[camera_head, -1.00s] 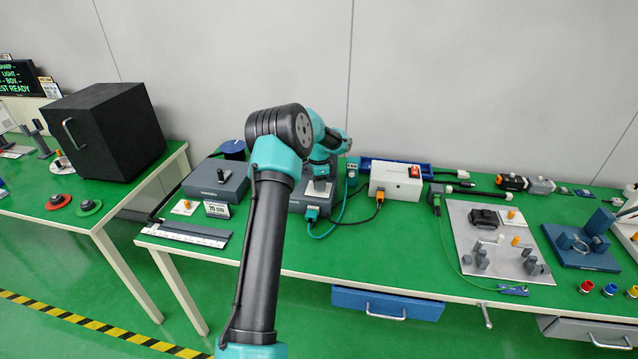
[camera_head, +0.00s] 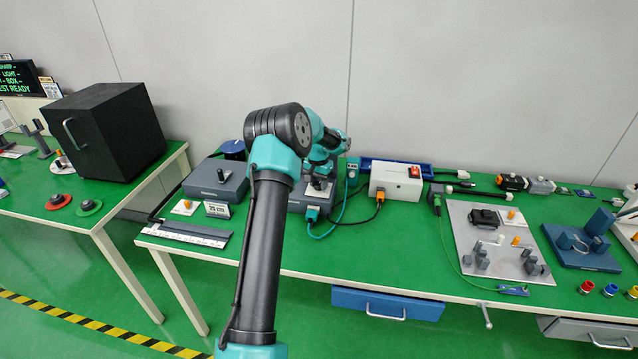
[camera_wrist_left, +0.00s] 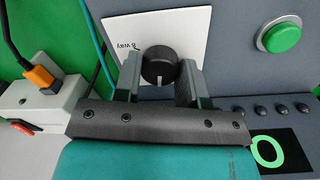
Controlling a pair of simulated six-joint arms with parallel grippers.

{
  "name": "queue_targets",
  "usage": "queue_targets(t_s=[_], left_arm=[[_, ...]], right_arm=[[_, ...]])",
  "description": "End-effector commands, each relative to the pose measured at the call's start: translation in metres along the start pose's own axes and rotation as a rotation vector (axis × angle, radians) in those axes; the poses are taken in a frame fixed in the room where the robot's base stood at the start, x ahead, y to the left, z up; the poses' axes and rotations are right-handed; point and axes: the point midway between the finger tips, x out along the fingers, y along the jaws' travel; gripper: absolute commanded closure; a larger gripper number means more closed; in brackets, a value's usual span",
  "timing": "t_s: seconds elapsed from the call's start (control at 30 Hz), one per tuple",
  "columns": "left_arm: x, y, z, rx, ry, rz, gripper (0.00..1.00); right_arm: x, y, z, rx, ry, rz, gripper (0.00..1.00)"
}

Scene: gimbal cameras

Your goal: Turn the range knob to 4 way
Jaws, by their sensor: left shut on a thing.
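The range knob (camera_wrist_left: 159,66) is a round black knob with a white pointer line, on a white label plate (camera_wrist_left: 190,24) fixed to a grey panel. The pointer line faces the bottom of the left wrist view. Printing that reads "8 way" shows at the plate's left; any other marks are hidden. My left gripper (camera_wrist_left: 158,76) is shut on the knob, one finger on each side. In the head view the left gripper (camera_head: 320,184) is over the grey box (camera_head: 296,203) and largely covers the knob. My right gripper is not in view.
A green button (camera_wrist_left: 278,39) and a row of small black knobs sit on the same panel. A white box with a red switch (camera_head: 397,182) and cables stands close on the right. Another grey box (camera_head: 214,184) stands on the left.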

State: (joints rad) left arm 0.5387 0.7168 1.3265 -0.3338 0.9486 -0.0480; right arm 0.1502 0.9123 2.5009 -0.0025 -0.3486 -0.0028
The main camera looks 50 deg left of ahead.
Motion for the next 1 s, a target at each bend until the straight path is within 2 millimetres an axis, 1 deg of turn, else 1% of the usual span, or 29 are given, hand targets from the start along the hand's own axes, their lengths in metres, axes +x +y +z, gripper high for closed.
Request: queue_targets(t_s=[0.1,0.3,0.8,0.83,1.0], left_arm=[[-0.0006,-0.0003,-0.0002,-0.07,0.004,0.0,0.86],[-0.0007,-0.0004,-0.0002,-0.146,0.006,0.0,0.86],[-0.0007,-0.0004,-0.0002,-0.172,0.007,0.0,0.86],[-0.0007,-0.0004,-0.0002,-0.172,0.007,0.0,0.6],[-0.0005,-0.0003,-0.0001,-0.172,0.007,0.0,0.44]], right_arm=[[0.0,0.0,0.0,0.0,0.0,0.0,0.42],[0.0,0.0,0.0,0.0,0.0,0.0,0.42],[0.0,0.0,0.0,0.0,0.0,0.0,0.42],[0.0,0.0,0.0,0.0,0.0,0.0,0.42],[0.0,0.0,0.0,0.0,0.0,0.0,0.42]])
